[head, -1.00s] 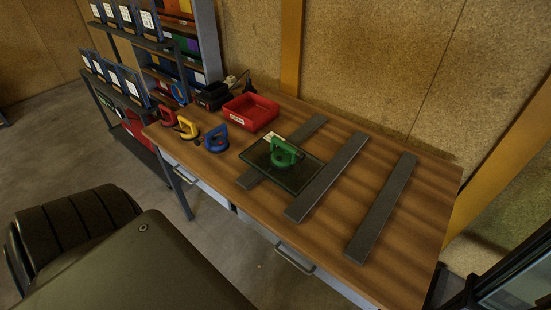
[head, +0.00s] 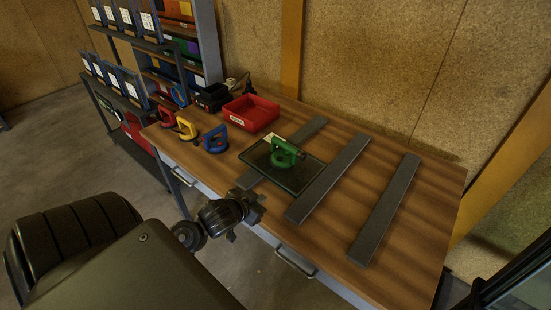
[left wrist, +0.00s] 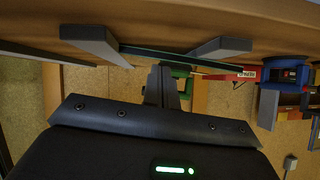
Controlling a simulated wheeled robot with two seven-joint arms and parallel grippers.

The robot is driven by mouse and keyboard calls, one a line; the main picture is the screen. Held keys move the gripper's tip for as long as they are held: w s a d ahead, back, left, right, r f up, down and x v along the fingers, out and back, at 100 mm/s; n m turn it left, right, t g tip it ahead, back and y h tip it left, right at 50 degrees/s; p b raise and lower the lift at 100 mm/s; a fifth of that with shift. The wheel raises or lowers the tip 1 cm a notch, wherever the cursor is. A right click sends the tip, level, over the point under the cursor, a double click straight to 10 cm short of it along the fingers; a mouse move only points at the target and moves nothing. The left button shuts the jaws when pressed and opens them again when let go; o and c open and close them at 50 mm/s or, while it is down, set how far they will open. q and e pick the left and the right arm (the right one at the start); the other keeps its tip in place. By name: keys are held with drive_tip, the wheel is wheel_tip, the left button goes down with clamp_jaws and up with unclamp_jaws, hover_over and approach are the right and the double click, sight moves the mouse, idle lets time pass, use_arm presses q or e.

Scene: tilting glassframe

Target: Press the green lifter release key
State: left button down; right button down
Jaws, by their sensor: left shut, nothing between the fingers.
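The green lifter (head: 286,153) sits on a dark glass pane (head: 290,179), which lies across two grey bars on the table. I cannot make out its release key at this size. My left gripper (head: 255,206) is shut and empty at the table's front edge, in front of the pane and apart from it. In the left wrist view the shut fingers (left wrist: 163,86) partly hide the green lifter (left wrist: 181,72), and the glass pane (left wrist: 185,60) shows edge-on. The right gripper is not in view.
Blue (head: 215,139), yellow (head: 187,128) and red (head: 166,116) lifters stand at the table's left. A red bin (head: 250,112) is behind them. Grey bars (head: 327,178) lie across the wooden table (head: 428,215), with a bare one (head: 385,210) at right. Shelves stand at back left.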

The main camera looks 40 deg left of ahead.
use_arm(q)
drive_tip(key=w+a+r+t, duration=0.3)
drive_tip(key=w+a+r, duration=0.3)
drive_tip(key=r, duration=0.2)
drive_tip(key=shift+w+r+t+h, duration=0.2)
drive_tip(key=shift+t+h, duration=0.2)
hover_over(280, 159)
drive_tip(key=s, duration=0.2)
wheel_tip(280, 159, down, 2)
drive_tip(key=shift+s+d+f+p, duration=0.1)
drive_tip(key=shift+s+f+p, duration=0.05)
drive_tip(key=shift+p, duration=0.25)
wheel_tip(280, 159, down, 3)
drive_tip(key=shift+r, duration=0.2)
drive_tip(key=shift+a+f, duration=0.25)
drive_tip(key=shift+f, duration=0.55)
